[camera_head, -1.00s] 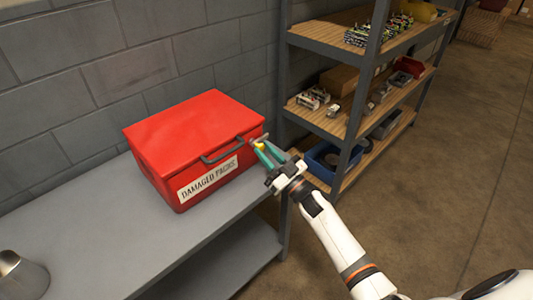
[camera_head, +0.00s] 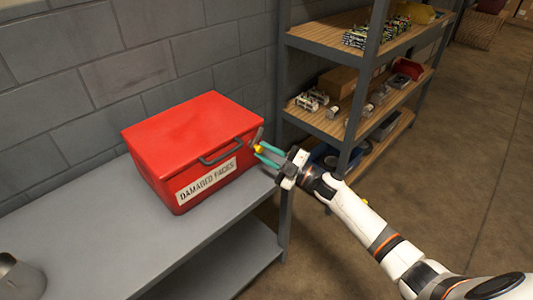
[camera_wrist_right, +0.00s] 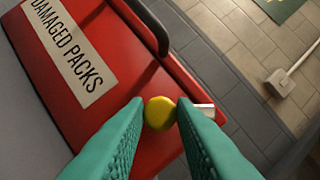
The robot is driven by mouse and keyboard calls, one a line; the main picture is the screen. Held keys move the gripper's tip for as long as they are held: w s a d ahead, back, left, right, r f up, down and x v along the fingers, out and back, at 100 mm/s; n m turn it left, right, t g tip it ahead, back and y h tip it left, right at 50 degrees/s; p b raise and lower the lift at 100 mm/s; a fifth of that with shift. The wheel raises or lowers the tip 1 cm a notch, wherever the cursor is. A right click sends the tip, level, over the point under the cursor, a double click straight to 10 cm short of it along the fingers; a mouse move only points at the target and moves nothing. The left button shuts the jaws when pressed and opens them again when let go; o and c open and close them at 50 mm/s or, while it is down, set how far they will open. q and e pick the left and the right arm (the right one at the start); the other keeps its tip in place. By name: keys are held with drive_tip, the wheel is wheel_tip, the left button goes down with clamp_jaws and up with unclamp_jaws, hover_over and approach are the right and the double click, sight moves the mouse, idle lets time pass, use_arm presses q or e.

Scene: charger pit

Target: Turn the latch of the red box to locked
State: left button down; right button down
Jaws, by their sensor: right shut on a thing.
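The red box (camera_head: 185,148) with a "DAMAGED PACKS" label stands shut on the grey bench, with a dark handle on its front. At the right end of its front is the latch, with a yellow knob (camera_wrist_right: 160,113) and a pale metal end (camera_wrist_right: 205,110) beside it. In the head view, the latch (camera_head: 258,138) is partly hidden by my fingers. My right gripper (camera_head: 262,155) reaches it from the right, its teal fingertips shut on the yellow knob. In the wrist view, the right gripper's fingertips (camera_wrist_right: 158,106) flank the knob. My left gripper is out of view.
The grey bench (camera_head: 90,235) is clear in front of the box. A metal container (camera_head: 20,278) stands at its near left. A shelf rack (camera_head: 365,90) with parts and bins stands right of the box. A block wall is behind.

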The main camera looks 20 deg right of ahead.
drive_tip(key=shift+n+g, duration=0.4)
drive_tip(key=shift+n, duration=0.2)
drive_tip(key=shift+r+n+g+p, duration=0.1)
drive_tip(key=shift+n+g+p, duration=0.25)
drive_tip(key=shift+n, duration=0.75)
drive_tip(key=shift+r+n+g, duration=0.1)
drive_tip(key=shift+n+g, duration=0.25)
drive_tip(key=shift+n, duration=0.45)
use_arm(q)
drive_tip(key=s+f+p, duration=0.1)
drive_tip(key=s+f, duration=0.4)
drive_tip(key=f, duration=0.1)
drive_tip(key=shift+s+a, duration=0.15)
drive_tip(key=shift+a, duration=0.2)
use_arm(e)
drive_tip(key=shift+n+g+h, duration=0.3)
drive_tip(key=shift+n+g, duration=0.2)
drive_tip(key=shift+n, duration=1.2)
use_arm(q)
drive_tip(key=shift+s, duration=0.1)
use_arm(e)
drive_tip(key=c, duration=1.2)
unclamp_jaws()
drive_tip(key=shift+c, duration=0.2)
